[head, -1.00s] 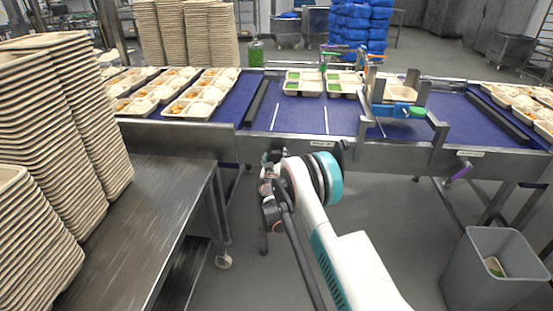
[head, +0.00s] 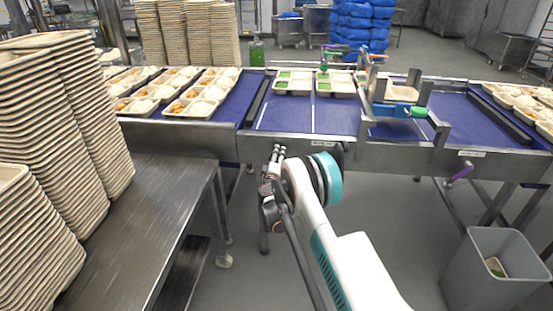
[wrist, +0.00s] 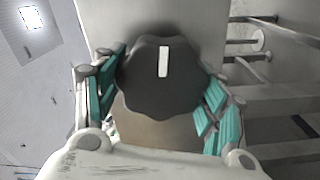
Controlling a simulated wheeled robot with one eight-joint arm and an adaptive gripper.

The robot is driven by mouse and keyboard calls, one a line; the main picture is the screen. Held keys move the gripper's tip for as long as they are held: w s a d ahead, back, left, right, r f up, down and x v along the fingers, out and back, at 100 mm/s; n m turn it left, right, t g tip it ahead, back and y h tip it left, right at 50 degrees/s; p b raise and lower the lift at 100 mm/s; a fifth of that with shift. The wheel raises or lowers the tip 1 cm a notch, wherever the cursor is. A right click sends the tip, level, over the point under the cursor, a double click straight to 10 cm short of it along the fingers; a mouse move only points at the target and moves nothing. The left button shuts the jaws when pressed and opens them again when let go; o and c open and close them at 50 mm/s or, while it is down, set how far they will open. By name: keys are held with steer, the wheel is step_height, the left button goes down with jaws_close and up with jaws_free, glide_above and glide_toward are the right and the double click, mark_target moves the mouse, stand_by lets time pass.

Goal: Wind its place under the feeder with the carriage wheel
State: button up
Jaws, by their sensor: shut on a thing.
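The carriage wheel (wrist: 160,80), a dark lobed knob with a white mark pointing up, sits between the teal-padded fingers of my gripper (wrist: 162,95) in the wrist view. The fingers are shut on it from both sides. In the head view my gripper (head: 276,162) is at the front edge of the line, and I cannot make out the wheel there. Two trays with green food, a left one (head: 293,88) and a right one (head: 337,88), stand side by side on the blue bed, left of a metal frame with a blue part (head: 392,108) and a green knob (head: 418,112).
Trays of food stand on the blue belt (head: 232,107) at left and on the right belt. A steel table (head: 150,200) with tall tray stacks (head: 75,110) is at left. A grey bin (head: 490,262) stands on the floor at right. A purple handle (head: 462,172) sticks out at front right.

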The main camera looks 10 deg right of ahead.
steer(key=shift+n, duration=0.6)
steer(key=o, duration=1.1)
steer(key=v, duration=1.2)
steer(key=shift+r, duration=0.1)
